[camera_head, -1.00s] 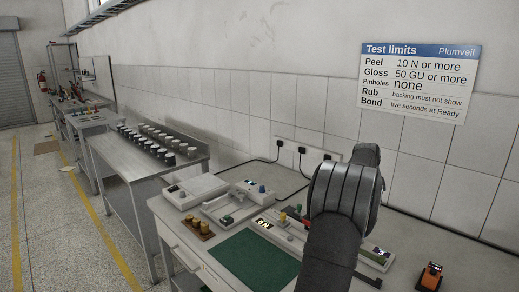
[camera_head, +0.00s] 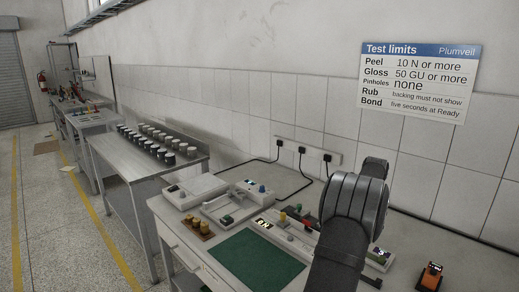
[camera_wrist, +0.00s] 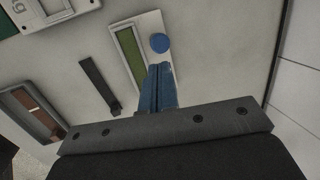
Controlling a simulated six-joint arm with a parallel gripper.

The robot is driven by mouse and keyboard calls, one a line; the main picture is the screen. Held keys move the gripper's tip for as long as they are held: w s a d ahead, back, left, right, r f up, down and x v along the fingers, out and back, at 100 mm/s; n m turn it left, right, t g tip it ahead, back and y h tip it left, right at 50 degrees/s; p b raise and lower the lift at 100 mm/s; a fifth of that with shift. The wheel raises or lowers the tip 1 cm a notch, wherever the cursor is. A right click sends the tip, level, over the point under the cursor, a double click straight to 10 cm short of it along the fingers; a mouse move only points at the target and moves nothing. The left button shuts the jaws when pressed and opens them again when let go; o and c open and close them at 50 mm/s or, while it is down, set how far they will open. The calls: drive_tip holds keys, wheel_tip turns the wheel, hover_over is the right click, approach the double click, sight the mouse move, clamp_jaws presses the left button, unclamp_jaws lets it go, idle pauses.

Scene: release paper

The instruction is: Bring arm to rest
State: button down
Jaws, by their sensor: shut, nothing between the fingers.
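My gripper (camera_wrist: 158,75) shows in the wrist view with its two blue fingers shut together and nothing between them. The fingers point toward a pale panel with a green strip (camera_wrist: 130,48) and a blue disc (camera_wrist: 159,43). I cannot tell the height of the fingertips above these. In the head view my dark grey arm (camera_head: 350,210) rises over the right part of the white bench (camera_head: 215,262). My gripper is hidden there behind the arm.
The bench holds a green mat (camera_head: 258,262), a wooden block with yellow pegs (camera_head: 200,228), several pale devices and an orange-topped device (camera_head: 430,277). The tiled wall (camera_head: 240,105) runs close behind it. Another metal bench with several jars (camera_head: 160,150) stands further left.

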drive_tip(key=shift+s+d+r+n+h, duration=0.1)
drive_tip(key=shift+s+r+n+h, duration=0.15)
drive_tip(key=shift+r+n, duration=0.4)
drive_tip(key=shift+s+d+r+n+h, duration=0.15)
drive_tip(key=shift+r+n+h, duration=0.15)
drive_tip(key=shift+r+n, duration=0.4)
drive_tip(key=shift+s+a+r+n+h, duration=0.1)
drive_tip(key=shift+s+r+n+h, duration=0.15)
drive_tip(key=shift+r+n, duration=0.4)
idle(1.7)
drive_tip(key=w+n+h, duration=0.1)
drive_tip(key=n, duration=0.5)
drive_tip(key=w+f+n+h, duration=0.1)
drive_tip(key=n+h, duration=0.1)
drive_tip(key=n, duration=0.4)
drive_tip(key=w+n+t+h, duration=0.1)
drive_tip(key=n+h, duration=0.1)
drive_tip(key=n, duration=0.5)
drive_tip(key=shift+w+d+f, duration=0.15)
drive_tip(key=shift+w, duration=0.05)
drive_tip(key=shift+f, duration=4.45)
